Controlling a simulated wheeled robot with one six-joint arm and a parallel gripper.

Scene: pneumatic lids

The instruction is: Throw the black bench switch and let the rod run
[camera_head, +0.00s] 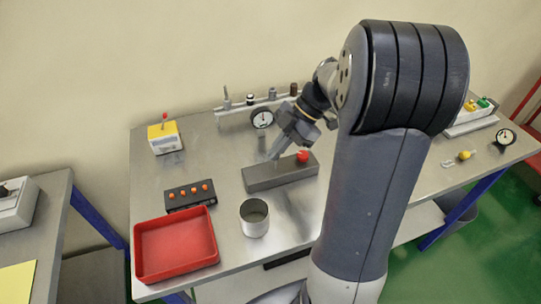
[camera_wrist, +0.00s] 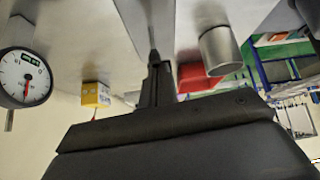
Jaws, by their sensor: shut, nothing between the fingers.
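My gripper (camera_head: 273,157) is shut and empty, pointing down just above or behind the dark grey block (camera_head: 262,182). I cannot tell whether the fingertips touch it. A red round knob (camera_head: 303,156) sits on the block's right end. In the wrist view my closed fingers (camera_wrist: 154,58) point away from the camera over grey surfaces. I cannot make out a black switch for certain; my gripper and arm hide part of the block and of the bench behind it. A pale rail with several upright fittings (camera_head: 272,94) runs along the back; no rod is clearly visible.
A gauge (camera_head: 262,118) stands behind the block. A metal cup (camera_head: 254,218), red tray (camera_head: 176,247), black panel with orange buttons (camera_head: 190,195) and yellow box (camera_head: 164,138) stand nearby. My arm covers the middle right. Bare bench (camera_head: 222,160) shows left of the block.

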